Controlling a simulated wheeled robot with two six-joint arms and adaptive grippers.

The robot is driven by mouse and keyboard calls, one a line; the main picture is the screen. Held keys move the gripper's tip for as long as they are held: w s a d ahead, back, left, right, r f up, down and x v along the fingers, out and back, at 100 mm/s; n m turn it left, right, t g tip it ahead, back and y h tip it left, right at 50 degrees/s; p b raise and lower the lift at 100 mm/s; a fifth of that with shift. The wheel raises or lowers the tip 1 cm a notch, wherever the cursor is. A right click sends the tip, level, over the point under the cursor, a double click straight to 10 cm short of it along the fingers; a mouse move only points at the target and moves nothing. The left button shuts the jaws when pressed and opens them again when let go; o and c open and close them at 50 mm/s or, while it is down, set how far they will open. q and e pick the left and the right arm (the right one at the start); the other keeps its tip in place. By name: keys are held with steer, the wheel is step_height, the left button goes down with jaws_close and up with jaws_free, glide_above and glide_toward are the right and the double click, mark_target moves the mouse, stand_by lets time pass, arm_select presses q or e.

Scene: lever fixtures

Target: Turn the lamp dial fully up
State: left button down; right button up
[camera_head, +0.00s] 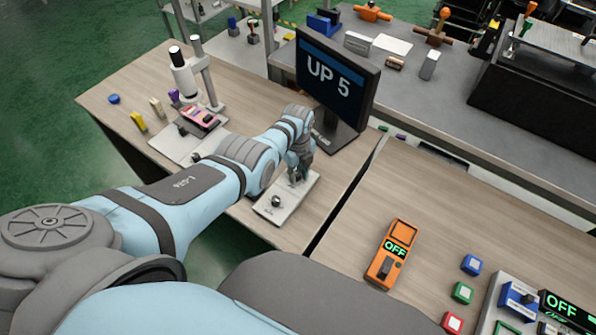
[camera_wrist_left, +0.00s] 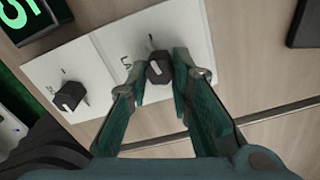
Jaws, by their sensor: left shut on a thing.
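My left gripper (camera_head: 298,178) reaches down over a white panel (camera_head: 297,207) on the wooden table, below the screen. In the left wrist view its two teal fingers (camera_wrist_left: 159,68) stand on either side of a black dial (camera_wrist_left: 158,73) and are shut on it. The label beside this dial starts with "LA"; the rest is covered. In the head view the gripper hides this dial. A second black dial (camera_wrist_left: 69,96) sits on the same panel, to the left in the wrist view, and is free. My right gripper is out of view.
A screen (camera_head: 337,84) reading "UP 5" stands just behind the panel. A microscope (camera_head: 186,78) with a pink item under it stands to the left.

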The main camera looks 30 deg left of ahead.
mark_target(298, 175)
arm_select(q)
steer(key=shift+m, duration=1.1)
steer(key=c, duration=1.4)
jaws_free()
steer(key=shift+c, duration=0.2)
steer(key=shift+r, duration=0.1)
steer(key=shift+r, duration=0.3)
step_height(298, 175, up, 11)
